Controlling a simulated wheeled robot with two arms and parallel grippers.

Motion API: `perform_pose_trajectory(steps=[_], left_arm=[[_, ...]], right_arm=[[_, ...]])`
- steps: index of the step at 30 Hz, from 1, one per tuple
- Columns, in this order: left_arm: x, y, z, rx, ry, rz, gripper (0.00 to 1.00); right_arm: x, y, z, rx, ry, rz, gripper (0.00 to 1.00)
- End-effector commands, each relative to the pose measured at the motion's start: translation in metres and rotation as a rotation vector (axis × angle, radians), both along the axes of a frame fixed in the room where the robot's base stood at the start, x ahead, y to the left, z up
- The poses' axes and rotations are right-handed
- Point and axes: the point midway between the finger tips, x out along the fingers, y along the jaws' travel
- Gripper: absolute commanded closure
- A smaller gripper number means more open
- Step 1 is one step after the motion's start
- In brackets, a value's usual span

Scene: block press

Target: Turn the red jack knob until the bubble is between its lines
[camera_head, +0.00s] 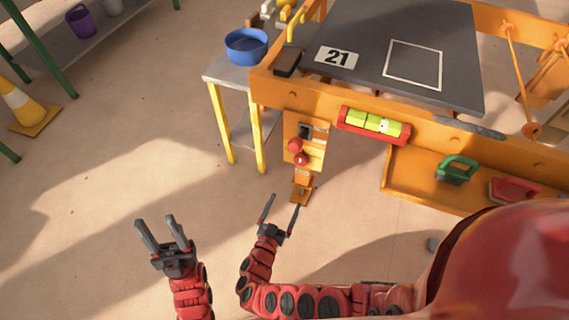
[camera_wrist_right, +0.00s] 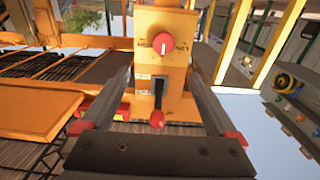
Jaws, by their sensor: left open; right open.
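The red jack knob (camera_head: 301,159) sits on the orange panel below the press table. In the right wrist view the knob (camera_wrist_right: 163,43) is round, with a white line running nearly up and down. The level (camera_head: 347,117) is a red housing with a yellow-green tube on the table's front beam. Its pale bubble (camera_head: 384,126) lies right of the tube's middle; its place against the lines is too small to tell. My right gripper (camera_head: 284,202) is open and empty, below the knob and apart from it. My left gripper (camera_head: 155,220) is open and empty, farther left over the floor.
A black lever with a red ball tip (camera_wrist_right: 157,118) is on the same panel near the knob. The grey table top (camera_head: 400,45) has a number 21 plate. An orange tray (camera_head: 410,175) with green and red tools is to the right.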

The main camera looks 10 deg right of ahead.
Motion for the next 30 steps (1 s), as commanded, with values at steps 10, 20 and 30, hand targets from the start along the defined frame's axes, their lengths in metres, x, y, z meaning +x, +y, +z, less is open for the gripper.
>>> perform_pose_trajectory(steps=[10,20,30], left_arm=[[0.000,0.000,-0.009,0.000,0.000,0.000,0.50],[0.000,0.000,-0.031,0.000,0.000,0.000,0.50],[0.000,0.000,-0.049,0.000,0.000,0.000,0.50]], right_arm=[[0.033,-0.017,-0.006,0.001,0.017,0.004,0.06],[0.099,-0.062,-0.008,0.000,0.017,0.007,0.06],[0.140,-0.089,-0.008,0.003,0.020,0.008,0.06]])
